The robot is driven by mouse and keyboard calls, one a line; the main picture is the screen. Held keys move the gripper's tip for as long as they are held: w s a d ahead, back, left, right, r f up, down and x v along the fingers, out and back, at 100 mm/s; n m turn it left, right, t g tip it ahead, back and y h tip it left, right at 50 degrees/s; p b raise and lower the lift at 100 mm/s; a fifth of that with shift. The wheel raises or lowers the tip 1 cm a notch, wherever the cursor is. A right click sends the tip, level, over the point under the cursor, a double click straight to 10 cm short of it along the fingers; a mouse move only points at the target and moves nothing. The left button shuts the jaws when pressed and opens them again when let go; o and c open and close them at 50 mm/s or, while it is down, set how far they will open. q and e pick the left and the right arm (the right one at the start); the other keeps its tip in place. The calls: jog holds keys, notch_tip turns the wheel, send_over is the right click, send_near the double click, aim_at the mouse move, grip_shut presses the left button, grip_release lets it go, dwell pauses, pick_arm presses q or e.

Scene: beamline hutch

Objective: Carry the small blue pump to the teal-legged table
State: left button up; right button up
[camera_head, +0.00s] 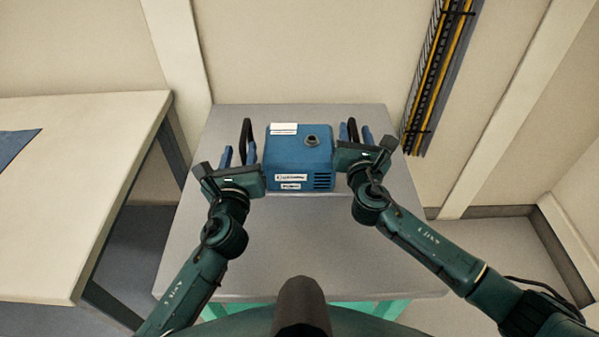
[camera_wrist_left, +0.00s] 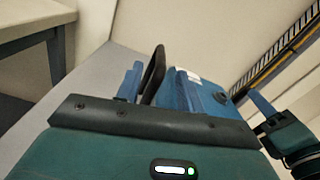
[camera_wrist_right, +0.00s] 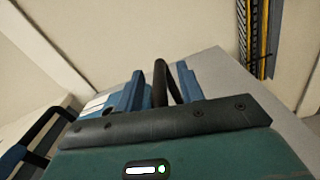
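The small blue pump (camera_head: 298,155) stands upright on the grey top of the teal-legged table (camera_head: 275,245), near its back half. It has a round grey port on top, white labels and black side handles. My left gripper (camera_head: 239,155) is at its left side, with blue fingers apart around the left handle (camera_wrist_left: 153,75). My right gripper (camera_head: 355,133) is at its right side, with fingers apart around the right handle (camera_wrist_right: 161,78). Both grippers look open, with gaps beside the handles. The pump is partly hidden behind the fingers in both wrist views.
A cream table (camera_head: 75,190) with a blue sheet (camera_head: 14,145) on it stands at the left, across a narrow gap. A cable tray (camera_head: 437,75) runs down the back wall at the right. The front of the grey top is clear.

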jog(key=shift+s, duration=0.15)
pick_arm(q)
jog(key=s, duration=0.5)
jog(key=shift+s, duration=0.15)
pick_arm(e)
jog(key=s, duration=1.1)
jog(key=shift+s, duration=0.35)
jog(key=shift+d, duration=0.1)
